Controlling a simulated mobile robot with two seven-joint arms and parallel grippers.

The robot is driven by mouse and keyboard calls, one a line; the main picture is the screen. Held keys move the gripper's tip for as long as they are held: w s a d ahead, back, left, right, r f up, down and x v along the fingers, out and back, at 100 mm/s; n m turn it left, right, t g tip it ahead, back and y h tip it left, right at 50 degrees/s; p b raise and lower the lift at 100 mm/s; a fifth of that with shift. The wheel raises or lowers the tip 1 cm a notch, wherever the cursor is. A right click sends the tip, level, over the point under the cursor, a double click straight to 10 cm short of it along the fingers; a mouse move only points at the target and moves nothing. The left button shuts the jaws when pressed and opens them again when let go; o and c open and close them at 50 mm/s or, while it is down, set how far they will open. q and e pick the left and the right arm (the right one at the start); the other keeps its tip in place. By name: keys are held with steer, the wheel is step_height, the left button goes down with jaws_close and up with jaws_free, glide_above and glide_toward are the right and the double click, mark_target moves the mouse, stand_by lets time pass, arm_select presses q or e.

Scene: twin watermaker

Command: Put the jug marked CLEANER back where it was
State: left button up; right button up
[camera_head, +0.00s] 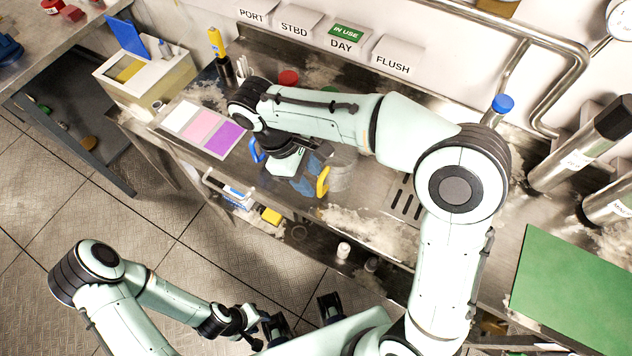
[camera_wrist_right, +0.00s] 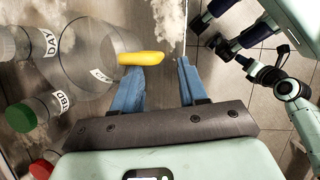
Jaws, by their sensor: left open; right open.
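A clear jug (camera_head: 343,172) with a yellow handle (camera_head: 322,181) stands on the steel counter. It also shows in the right wrist view (camera_wrist_right: 95,45), with a white label that is too small to read surely. My right gripper (camera_head: 307,178) is open above the counter at the handle. In its wrist view, the yellow handle (camera_wrist_right: 142,58) lies just past the left fingertip; contact cannot be told. A blue handle (camera_head: 257,150) shows on the other side of my right gripper; what it belongs to is mostly hidden. My left gripper (camera_head: 303,316) is open and empty, off the counter's front.
Bottles with green (camera_wrist_right: 20,117) and red caps stand near the jug. White, pink and purple pads (camera_head: 205,128) and a cream box (camera_head: 145,75) lie left. A green mat (camera_head: 575,290) lies right. Pipes run along the wall.

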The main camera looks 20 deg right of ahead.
arm_select(q)
steer(key=shift+w+r+p, duration=0.3)
steer(key=shift+r+p, duration=0.1)
steer(key=shift+r, duration=0.15)
steer(key=shift+w+r+p, duration=0.25)
steer(key=shift+r+p, duration=0.1)
steer(key=shift+r, duration=0.15)
arm_select(e)
steer(key=v, duration=0.7)
steer(key=shift+a, duration=0.1)
